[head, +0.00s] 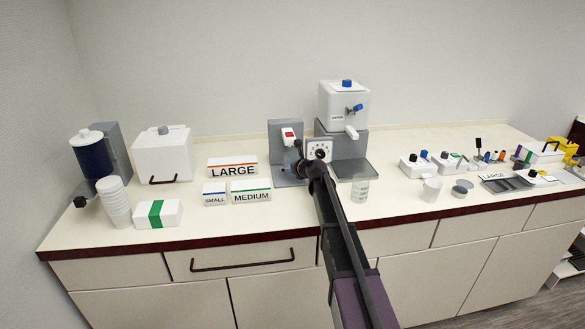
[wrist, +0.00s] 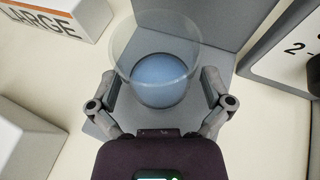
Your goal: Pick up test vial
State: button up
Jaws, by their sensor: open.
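In the wrist view, a clear round vessel (wrist: 125,40) with a blue round area at its bottom stands on a grey base (wrist: 222,20). It may be the test vial, but I cannot tell for sure. My gripper (wrist: 160,84) is open, one finger to each side of the vessel's near part; whether they touch it is unclear. In the head view, my gripper (head: 302,168) is at the grey stand with a red button (head: 288,135), and my arm hides what is between the fingers.
A white box marked LARGE (head: 232,168) stands left of my gripper. A dial box (head: 319,150) is close on the right. A clear graduated beaker (head: 360,190) stands farther right, with a white dispenser (head: 344,104) behind. Several small coloured items (head: 487,157) are at far right.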

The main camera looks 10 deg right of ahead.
aim_at(293, 158)
jog(key=shift+c, duration=0.2)
jog(key=c, duration=1.3)
jog(key=shift+r+p, duration=0.35)
jog(key=shift+p, duration=0.05)
jog(key=shift+r+p, duration=1.35)
jog(key=shift+r, duration=0.05)
jog(key=shift+s+d+r+p, duration=0.25)
jog(key=shift+s+d, duration=1.05)
jog(key=shift+s, duration=1)
jog(key=shift+s+d+r+p, duration=0.25)
jog(key=shift+s+d, duration=1.05)
jog(key=shift+s, duration=0.95)
jog(key=shift+s+d+r+p, duration=0.25)
jog(key=shift+s+d, duration=1.05)
jog(key=shift+s, duration=1)
jog(key=shift+s, duration=0.1)
